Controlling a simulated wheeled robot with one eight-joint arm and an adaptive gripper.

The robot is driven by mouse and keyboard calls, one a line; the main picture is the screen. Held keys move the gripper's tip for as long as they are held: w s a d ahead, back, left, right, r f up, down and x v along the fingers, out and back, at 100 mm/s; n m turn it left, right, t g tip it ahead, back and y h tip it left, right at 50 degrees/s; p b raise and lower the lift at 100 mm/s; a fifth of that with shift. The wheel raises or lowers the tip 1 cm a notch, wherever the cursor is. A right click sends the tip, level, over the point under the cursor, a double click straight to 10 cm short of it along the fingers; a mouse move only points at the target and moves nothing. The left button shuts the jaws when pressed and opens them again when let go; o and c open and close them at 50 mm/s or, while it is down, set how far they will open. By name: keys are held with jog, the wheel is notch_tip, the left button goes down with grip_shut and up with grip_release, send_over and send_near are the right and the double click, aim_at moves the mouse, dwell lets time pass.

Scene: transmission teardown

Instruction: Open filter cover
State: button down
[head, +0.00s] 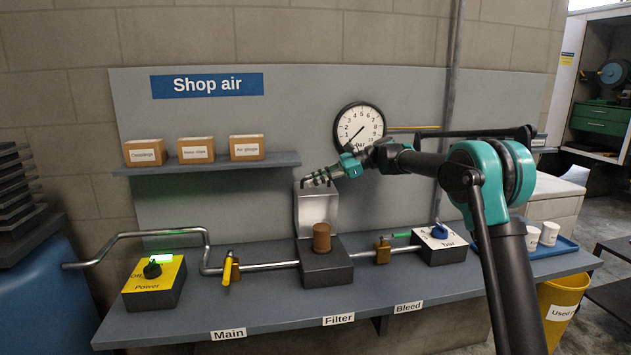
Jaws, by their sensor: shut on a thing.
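The filter unit stands on the bench behind the "Filter" label. Its dark base (327,270) holds a brown cylindrical filter element (321,238), upright and exposed. The silver-grey filter cover (317,207) stands raised upright behind the element, at the back of the base. My gripper (312,182) is at the top edge of the raised cover, reaching in from the right, and is shut on the cover. The fingertips are small in this view and the exact contact is hard to see.
A pressure gauge (360,128) is on the panel behind my wrist. Left are a yellow power box (154,283) and a yellow-handled main valve (230,270). Right are a brass bleed valve (382,250) and a blue-knobbed box (439,245). A shelf (207,164) with boxes hangs at the upper left.

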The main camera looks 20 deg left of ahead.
jog(key=c, duration=1.6)
grip_release()
jog(key=v, duration=1.2)
